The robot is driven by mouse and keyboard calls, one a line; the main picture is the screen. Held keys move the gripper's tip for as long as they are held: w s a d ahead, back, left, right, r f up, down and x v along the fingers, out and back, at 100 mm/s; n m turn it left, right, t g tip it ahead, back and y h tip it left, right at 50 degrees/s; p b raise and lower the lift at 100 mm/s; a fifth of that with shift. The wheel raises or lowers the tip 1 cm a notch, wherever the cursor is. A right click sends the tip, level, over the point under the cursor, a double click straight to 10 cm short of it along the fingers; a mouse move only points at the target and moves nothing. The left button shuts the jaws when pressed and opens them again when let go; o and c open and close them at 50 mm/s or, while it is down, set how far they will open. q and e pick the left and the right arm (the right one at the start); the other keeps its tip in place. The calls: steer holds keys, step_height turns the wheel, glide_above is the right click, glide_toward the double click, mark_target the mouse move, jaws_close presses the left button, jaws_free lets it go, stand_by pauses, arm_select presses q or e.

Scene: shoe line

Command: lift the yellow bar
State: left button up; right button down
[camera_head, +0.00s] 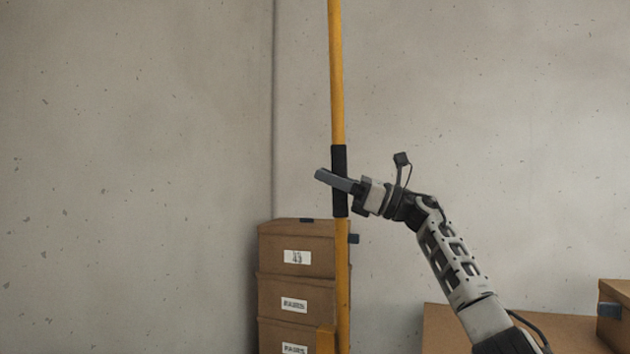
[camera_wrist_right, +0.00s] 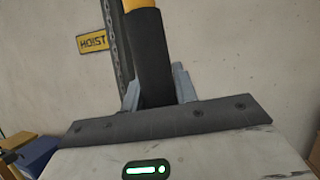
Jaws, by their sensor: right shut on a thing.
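The yellow bar (camera_head: 336,80) stands nearly upright in front of the wall in the head view, with a black sleeve (camera_head: 339,157) around its middle. My right gripper (camera_head: 335,180) is shut on this black sleeve. In the right wrist view the sleeve (camera_wrist_right: 150,50) passes between the two grey fingers (camera_wrist_right: 158,88), with a bit of yellow at the top edge. The bar's top end is out of the head view. My left gripper is not in view.
Stacked labelled cardboard boxes (camera_head: 285,264) stand beside the bar's lower part. More boxes (camera_head: 565,328) are at the lower right. The right wrist view shows a dark chain (camera_wrist_right: 115,40) and a yellow HOIST sign (camera_wrist_right: 92,40). The wall to the left is bare.

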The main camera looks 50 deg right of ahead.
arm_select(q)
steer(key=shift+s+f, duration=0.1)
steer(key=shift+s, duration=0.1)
arm_select(e)
steer(key=shift+f, duration=0.1)
steer(key=c, duration=1.1)
jaws_free()
steer(key=shift+d, duration=0.1)
